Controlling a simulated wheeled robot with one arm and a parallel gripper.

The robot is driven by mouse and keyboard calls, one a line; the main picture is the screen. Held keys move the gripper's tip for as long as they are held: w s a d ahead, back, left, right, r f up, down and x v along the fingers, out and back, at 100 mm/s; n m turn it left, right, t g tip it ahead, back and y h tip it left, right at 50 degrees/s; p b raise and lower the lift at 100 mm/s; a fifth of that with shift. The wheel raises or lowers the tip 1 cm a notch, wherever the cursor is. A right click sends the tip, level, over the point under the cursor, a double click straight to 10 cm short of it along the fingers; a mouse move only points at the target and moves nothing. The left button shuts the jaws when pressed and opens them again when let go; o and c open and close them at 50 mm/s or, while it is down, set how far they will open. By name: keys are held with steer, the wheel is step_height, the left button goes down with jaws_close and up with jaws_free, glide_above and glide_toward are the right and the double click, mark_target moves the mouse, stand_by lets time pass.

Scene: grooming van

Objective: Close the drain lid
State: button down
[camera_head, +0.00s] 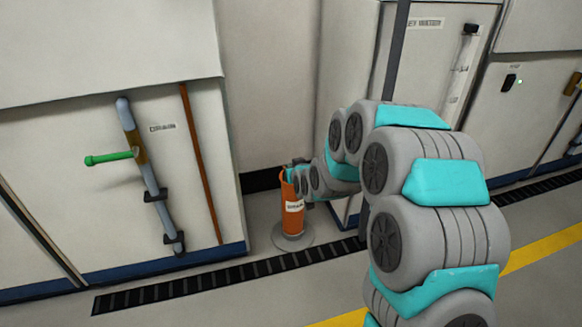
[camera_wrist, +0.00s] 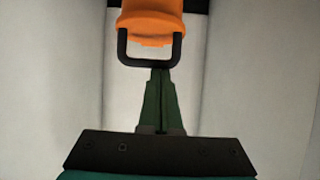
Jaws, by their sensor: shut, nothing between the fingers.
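In the wrist view an orange part (camera_wrist: 152,18), which looks like the drain lid, hangs into the top of the picture with a black loop handle (camera_wrist: 122,46) on it. My gripper (camera_wrist: 160,72) is shut and empty. Its green fingertips meet the lower bar of the loop in the picture; I cannot tell if they touch it. In the head view an orange upright drain pipe (camera_head: 292,222) with a white label stands on a round grey base (camera_head: 293,238). My gripper is at its top, where my arm hides much of the lid.
A wall panel (camera_head: 60,180) on the left carries a grey pipe with a green lever (camera_head: 108,158) and a brown rod (camera_head: 200,165). A white cabinet (camera_head: 440,70) stands behind my arm. A dark floor grate (camera_head: 180,290) runs in front. The floor left of my arm is clear.

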steer(key=shift+s+d+f+g, duration=0.15)
steer(key=shift+s+f, duration=0.2)
steer(key=shift+f, duration=0.25)
steer(key=shift+s+a+f+g, duration=0.15)
steer(key=shift+s+f, duration=0.15)
steer(key=shift+f, duration=0.25)
steer(key=r, duration=0.2)
steer(key=w+r+p, duration=0.1)
steer(key=r, duration=0.2)
steer(key=shift+w+r, duration=0.1)
steer(key=shift+w, duration=0.1)
steer(key=s+d+r+m+g+h+p, duration=0.1)
steer(key=s+d+r+g+p, duration=0.3)
steer(key=s, duration=1.3)
steer(key=s+d+r+m+g+h+p, duration=0.1)
steer(key=s+d+r+g+p, duration=0.3)
steer(key=s, duration=1.4)
steer(key=s+d+r+m+g+h+p, duration=0.1)
steer(key=s+d+r+g+p, duration=0.3)
steer(key=s+r, duration=0.6)
steer(key=s+d+g, duration=0.1)
steer(key=s+d, duration=0.1)
steer(key=s, duration=0.5)
steer(key=shift+s, duration=0.4)
steer(key=shift+r, duration=0.1)
